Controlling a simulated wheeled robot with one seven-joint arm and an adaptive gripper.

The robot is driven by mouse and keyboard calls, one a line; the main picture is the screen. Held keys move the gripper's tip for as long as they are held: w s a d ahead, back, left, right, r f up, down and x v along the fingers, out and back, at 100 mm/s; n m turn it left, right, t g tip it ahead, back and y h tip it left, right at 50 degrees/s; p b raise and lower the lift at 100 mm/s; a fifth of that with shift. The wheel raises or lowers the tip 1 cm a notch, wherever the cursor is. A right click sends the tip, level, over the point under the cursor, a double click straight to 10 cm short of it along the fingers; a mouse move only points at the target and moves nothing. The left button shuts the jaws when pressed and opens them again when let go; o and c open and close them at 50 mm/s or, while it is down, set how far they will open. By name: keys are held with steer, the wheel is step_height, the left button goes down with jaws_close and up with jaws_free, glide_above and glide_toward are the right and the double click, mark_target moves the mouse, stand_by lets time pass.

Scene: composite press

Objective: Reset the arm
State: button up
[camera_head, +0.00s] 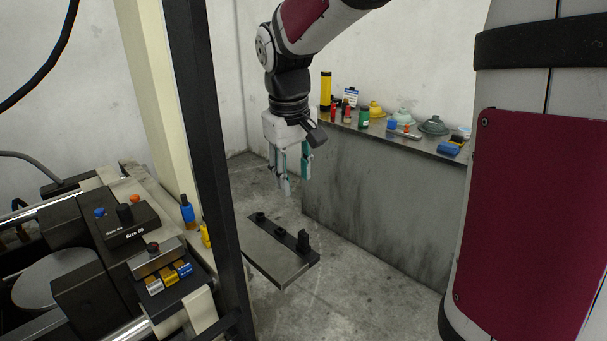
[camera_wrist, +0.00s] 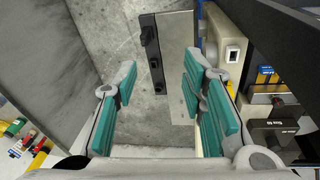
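My gripper (camera_head: 286,178) hangs from my arm near the middle of the head view, fingers pointing down. It is over open floor, between the press and the grey counter, and touches nothing. In the wrist view my gripper (camera_wrist: 160,105) shows its two teal-padded fingers spread well apart. Only floor and part of a metal plate show between and beyond them, so it is open and empty.
A metal plate with black knobs (camera_head: 273,256) lies low below my gripper. The press (camera_head: 120,225) stands at left behind a black post (camera_head: 202,130). A grey counter (camera_head: 380,190) at right carries bottles and lidded dishes along its top.

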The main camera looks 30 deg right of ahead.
steer(key=s+a+m+t, duration=0.1)
steer(key=s+a, duration=0.2)
steer(key=s, duration=0.8)
steer(key=s+a+t+y, duration=0.1)
steer(key=s+a, duration=0.2)
steer(key=s, duration=0.8)
steer(key=shift+s+r+m+t, duration=0.15)
steer(key=shift+s+m+t, duration=0.2)
steer(key=shift+m+t, duration=0.05)
